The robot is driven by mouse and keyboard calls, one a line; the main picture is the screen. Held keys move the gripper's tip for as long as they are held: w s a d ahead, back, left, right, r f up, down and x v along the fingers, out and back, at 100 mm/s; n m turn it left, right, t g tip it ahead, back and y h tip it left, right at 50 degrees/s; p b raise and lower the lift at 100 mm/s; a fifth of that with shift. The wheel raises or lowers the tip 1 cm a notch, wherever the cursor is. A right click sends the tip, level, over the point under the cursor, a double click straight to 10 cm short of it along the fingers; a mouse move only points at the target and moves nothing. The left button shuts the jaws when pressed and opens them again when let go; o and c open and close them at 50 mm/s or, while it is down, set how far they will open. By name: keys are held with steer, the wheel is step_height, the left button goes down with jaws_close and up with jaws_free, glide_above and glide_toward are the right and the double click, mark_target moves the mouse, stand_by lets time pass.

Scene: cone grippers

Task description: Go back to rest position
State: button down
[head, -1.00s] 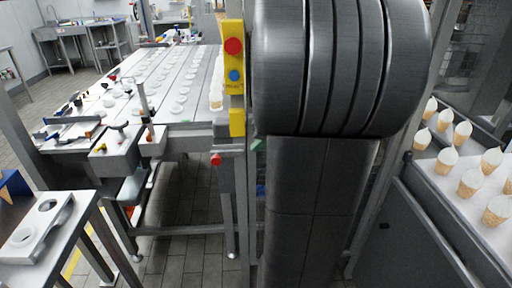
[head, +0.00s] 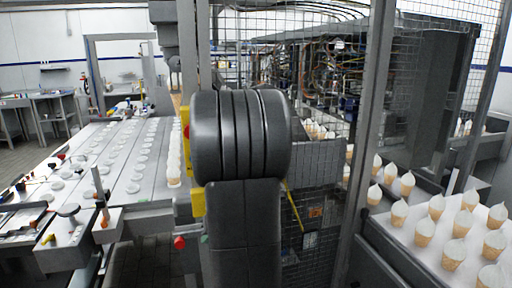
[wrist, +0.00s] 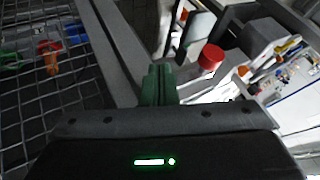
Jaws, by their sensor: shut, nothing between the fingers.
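My gripper (wrist: 159,84) shows in the wrist view, with its green fingers together and nothing between them. It points toward a grey post and a red knob (wrist: 211,57), apart from both as far as I can tell. In the head view my own dark arm fills the middle, and the gripper itself is not clearly seen there. Several ice cream cones with white tops (head: 425,232) stand on a white conveyor (head: 420,262) at the right.
A long table with rows of white discs (head: 133,187) lies at the left. A wire mesh fence (head: 318,165) and a metal post (head: 366,120) stand close behind my arm. Coloured objects (wrist: 48,52) show beyond mesh in the wrist view. Some floor is clear at far left.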

steer(key=shift+w+d+f+b, duration=0.15)
steer(key=shift+d+b, duration=0.1)
steer(key=shift+d, duration=0.3)
steer(key=shift+w+d+f+b, duration=0.1)
steer(key=shift+w+d+b, duration=0.15)
steer(key=shift+d, duration=0.3)
steer(key=shift+w+d+f+b, duration=0.1)
steer(key=shift+d+b, duration=0.2)
steer(key=shift+d, duration=0.25)
steer(key=shift+d+r, duration=0.1)
